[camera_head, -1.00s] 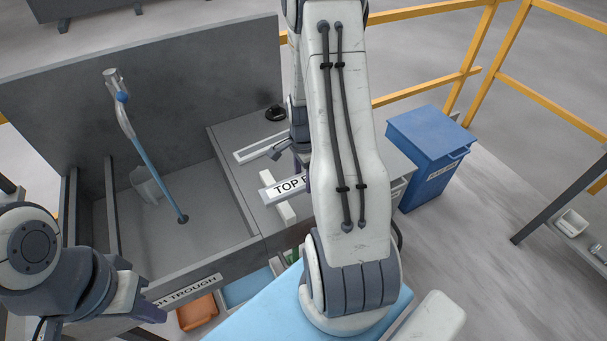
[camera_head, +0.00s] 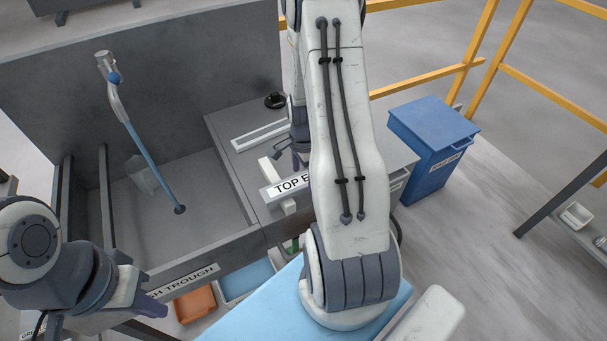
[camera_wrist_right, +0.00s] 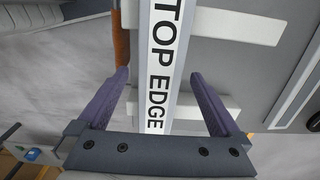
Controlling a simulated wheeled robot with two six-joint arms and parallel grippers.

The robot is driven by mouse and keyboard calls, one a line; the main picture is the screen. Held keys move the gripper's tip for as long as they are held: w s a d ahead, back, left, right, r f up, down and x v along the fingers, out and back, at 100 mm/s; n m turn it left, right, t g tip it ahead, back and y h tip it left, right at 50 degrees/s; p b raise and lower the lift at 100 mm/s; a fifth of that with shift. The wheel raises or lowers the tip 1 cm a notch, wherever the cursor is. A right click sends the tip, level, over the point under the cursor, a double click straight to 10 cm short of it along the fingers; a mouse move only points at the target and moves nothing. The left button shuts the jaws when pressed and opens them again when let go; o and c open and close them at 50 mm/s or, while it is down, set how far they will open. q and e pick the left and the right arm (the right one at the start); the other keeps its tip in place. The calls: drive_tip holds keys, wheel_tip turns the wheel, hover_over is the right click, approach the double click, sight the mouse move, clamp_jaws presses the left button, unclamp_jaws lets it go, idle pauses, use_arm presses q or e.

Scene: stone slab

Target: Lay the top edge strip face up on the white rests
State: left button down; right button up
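The top edge strip (camera_head: 288,186) is a pale bar with its black "TOP EDGE" lettering facing up. In the right wrist view the strip (camera_wrist_right: 160,75) crosses over two white rests, a far one (camera_wrist_right: 235,25) and a nearer one (camera_wrist_right: 205,106); contact cannot be judged fully. One white rest (camera_head: 268,172) shows in the head view. My right gripper (camera_wrist_right: 160,85) is open, a finger on each side of the strip with gaps between. In the head view my right arm hides part of it and the strip's right end. My left gripper (camera_head: 150,296) is over the trough's front edge; its opening is unclear.
A grey trough (camera_head: 205,232) with a blue-handled hose wand (camera_head: 150,160) lies to the left. A blue bin (camera_head: 433,140) stands right of the slab bench. Another pale bar (camera_head: 258,136) and a black round object (camera_head: 274,100) lie farther back on the bench.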

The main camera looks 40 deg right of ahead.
drive_tip(key=shift+r, duration=0.1)
wheel_tip(320, 180, up, 10)
drive_tip(key=b, duration=0.1)
drive_tip(key=shift+r, duration=0.15)
